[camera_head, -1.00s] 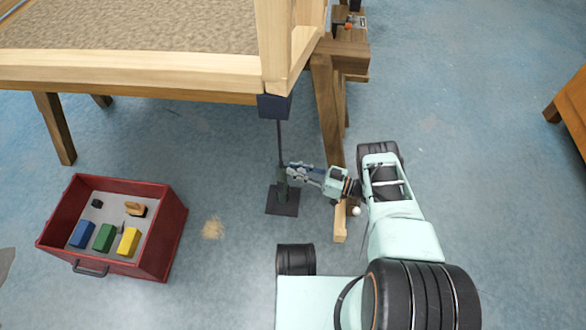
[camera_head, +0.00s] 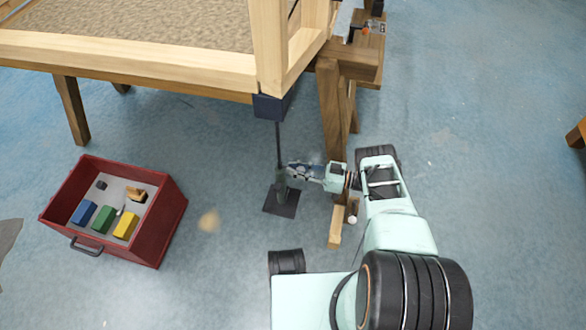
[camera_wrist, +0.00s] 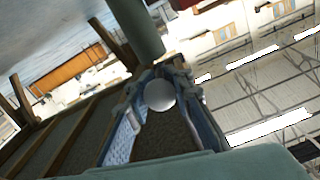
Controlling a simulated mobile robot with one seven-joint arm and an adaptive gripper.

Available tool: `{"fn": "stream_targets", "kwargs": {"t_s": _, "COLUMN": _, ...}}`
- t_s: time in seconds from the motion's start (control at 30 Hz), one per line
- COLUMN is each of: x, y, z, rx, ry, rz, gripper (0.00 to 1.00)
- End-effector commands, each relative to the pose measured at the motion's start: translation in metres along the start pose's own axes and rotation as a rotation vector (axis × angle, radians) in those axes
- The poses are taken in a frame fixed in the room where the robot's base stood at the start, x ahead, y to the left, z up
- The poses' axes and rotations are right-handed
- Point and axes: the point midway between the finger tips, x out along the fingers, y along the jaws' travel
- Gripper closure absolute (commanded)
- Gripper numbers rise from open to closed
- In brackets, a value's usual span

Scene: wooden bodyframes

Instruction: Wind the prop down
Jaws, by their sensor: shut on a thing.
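The prop stands on the floor under the near corner of the wooden bodyframe (camera_head: 262,85). It has a dark square base plate (camera_head: 282,203), a green lower tube (camera_head: 281,189), a thin dark rod (camera_head: 278,145) and a dark blue head (camera_head: 270,107). The head meets the frame corner from below; any small gap is too fine to tell. My gripper (camera_head: 291,170) reaches in from the right at the tube's top. In the wrist view it is shut on a silver ball knob (camera_wrist: 160,95), with the green tube (camera_wrist: 137,28) just beyond the fingertips.
A wooden trestle leg (camera_head: 330,110) stands just behind and right of my gripper. A short wooden block (camera_head: 335,227) lies on the floor below my wrist. A red bin (camera_head: 150,232) with coloured blocks stands at the left.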

Motion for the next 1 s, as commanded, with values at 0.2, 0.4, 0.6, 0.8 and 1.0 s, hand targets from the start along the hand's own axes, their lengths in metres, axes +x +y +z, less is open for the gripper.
{"fn": "stream_targets", "kwargs": {"t_s": 0.2, "x": 0.0005, "y": 0.0024, "z": -0.0014, "rx": -0.004, "ry": 0.0, "rz": 0.0, "gripper": 1.0}}
{"fn": "stream_targets", "kwargs": {"t_s": 0.4, "x": 0.0005, "y": 0.0026, "z": -0.0014, "rx": -0.005, "ry": 0.0, "rz": 0.0, "gripper": 1.0}}
{"fn": "stream_targets", "kwargs": {"t_s": 0.6, "x": 0.0005, "y": 0.0027, "z": -0.0015, "rx": -0.005, "ry": 0.0, "rz": 0.001, "gripper": 0.76}}
{"fn": "stream_targets", "kwargs": {"t_s": 0.8, "x": -0.0003, "y": 0.0016, "z": -0.0008, "rx": -0.003, "ry": 0.0, "rz": -0.001, "gripper": 0.6}}
{"fn": "stream_targets", "kwargs": {"t_s": 1.0, "x": -0.0007, "y": 0.001, "z": -0.0004, "rx": -0.002, "ry": -0.001, "rz": -0.001, "gripper": 0.6}}
